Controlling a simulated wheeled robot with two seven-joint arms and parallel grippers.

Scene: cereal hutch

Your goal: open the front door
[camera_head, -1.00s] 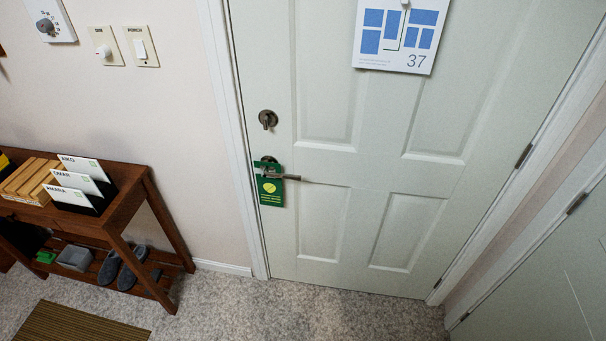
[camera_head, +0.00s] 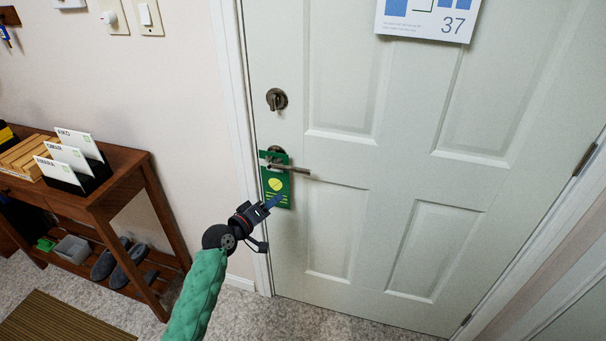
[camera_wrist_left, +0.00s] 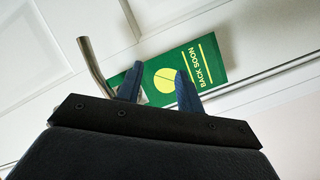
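The pale front door (camera_head: 400,160) is shut in its white frame. Its lever handle (camera_head: 292,170) points right, roughly level. A green door hanger (camera_head: 275,186) hangs at the lever's base. A round lock with a thumb-turn (camera_head: 277,99) sits above. My left gripper (camera_head: 274,203) is just below the lever, by the hanger's lower part. In the left wrist view its two blue fingers (camera_wrist_left: 159,88) are apart, with the hanger (camera_wrist_left: 170,75) behind them and the metal lever (camera_wrist_left: 92,66) to their left. Nothing is clearly held. My right gripper is out of view.
A wooden console table (camera_head: 98,205) with card holders and shoes below stands at the left wall. A striped mat (camera_head: 65,318) lies on the floor before it. Hinges (camera_head: 585,159) are on the door's right edge.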

